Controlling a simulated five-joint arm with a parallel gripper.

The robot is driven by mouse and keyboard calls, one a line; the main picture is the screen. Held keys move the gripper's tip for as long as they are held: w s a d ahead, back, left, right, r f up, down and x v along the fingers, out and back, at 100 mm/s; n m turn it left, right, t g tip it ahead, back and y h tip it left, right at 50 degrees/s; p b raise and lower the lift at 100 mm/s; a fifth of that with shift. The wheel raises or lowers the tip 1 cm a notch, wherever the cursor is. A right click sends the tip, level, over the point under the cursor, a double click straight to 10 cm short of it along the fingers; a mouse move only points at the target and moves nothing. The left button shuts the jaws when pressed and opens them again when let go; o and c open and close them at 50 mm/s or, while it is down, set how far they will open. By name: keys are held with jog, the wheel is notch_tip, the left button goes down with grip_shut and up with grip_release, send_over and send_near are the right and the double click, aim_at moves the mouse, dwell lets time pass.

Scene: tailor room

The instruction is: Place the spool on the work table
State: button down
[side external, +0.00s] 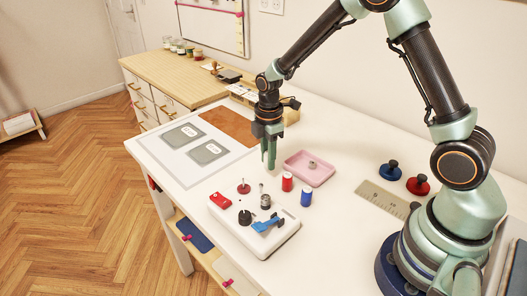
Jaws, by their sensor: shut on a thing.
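A red spool (287,181) and a blue spool (306,197) stand upright on the white work table (340,165), close to the right end of a white tray. My gripper (269,160) points straight down above the table, to the left of the pink dish and above and left of the red spool in the picture. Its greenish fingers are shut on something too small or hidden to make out. I cannot tell whether it is a spool.
A pink dish (322,172) holds a small grey ring. A ruler (382,198), blue knob (389,169) and red knob (418,185) lie right. Grey cards (183,136) lie left.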

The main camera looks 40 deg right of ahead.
jog(key=shift+f, duration=1.4)
jog(key=shift+f, duration=0.1)
jog(key=c, duration=0.7)
grip_release()
jog(key=shift+o, duration=0.2)
notch_tip(320, 180, up, 11)
jog(key=s+r+m+t, duration=0.5)
jog(key=s+r+m, duration=0.8)
jog(key=s+m, duration=0.1)
jog(key=shift+s+a+m+t, duration=0.15)
jog(key=shift+s+m+t, duration=0.15)
jog(key=shift+m, duration=0.2)
